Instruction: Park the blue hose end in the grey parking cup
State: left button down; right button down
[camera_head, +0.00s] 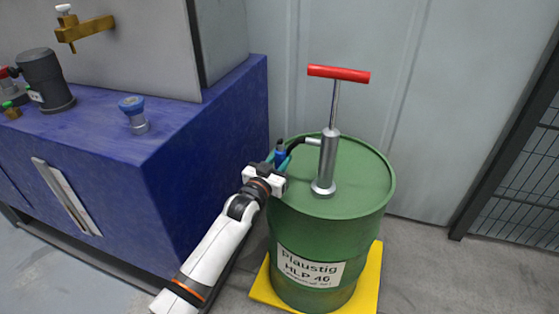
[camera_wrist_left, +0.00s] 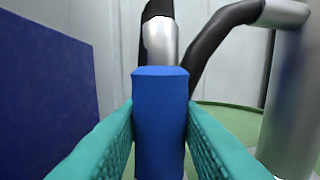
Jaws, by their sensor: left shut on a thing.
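The blue hose end (camera_head: 280,155) is upright at the left side of the green drum's top, beside the pump. My left gripper (camera_head: 281,162) is shut on it. In the left wrist view the teal fingers close on both sides of the blue hose end (camera_wrist_left: 160,100); a silver collar and black hose (camera_wrist_left: 215,38) rise above it. The hose runs to the silver pump (camera_head: 327,165). The underside of the hose end is hidden, so I cannot tell what is under it. I cannot make out the grey parking cup. My right gripper is not in view.
The green drum (camera_head: 365,185) stands on a yellow base (camera_head: 368,285). The pump has a red T-handle (camera_head: 338,74). A blue cabinet (camera_head: 205,150) at left carries a blue-capped fitting (camera_head: 132,112) and a dark cylinder (camera_head: 45,80). A mesh fence (camera_head: 520,170) is at right.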

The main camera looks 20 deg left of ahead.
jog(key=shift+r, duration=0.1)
pick_arm(q)
jog(key=c, duration=1.5)
grip_release()
jog(key=o, duration=0.5)
jog(key=shift+f, duration=0.1)
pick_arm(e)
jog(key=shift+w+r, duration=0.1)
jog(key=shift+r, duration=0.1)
pick_arm(q)
jog(key=shift+s, duration=0.1)
jog(key=shift+s, duration=0.25)
jog(key=s, duration=0.3)
jog(key=s+a+p, duration=0.1)
jog(key=s, duration=0.3)
jog(key=s+a+p, duration=0.1)
jog(key=s, duration=0.3)
jog(key=shift+s+f, duration=0.1)
jog(key=shift+f, duration=0.15)
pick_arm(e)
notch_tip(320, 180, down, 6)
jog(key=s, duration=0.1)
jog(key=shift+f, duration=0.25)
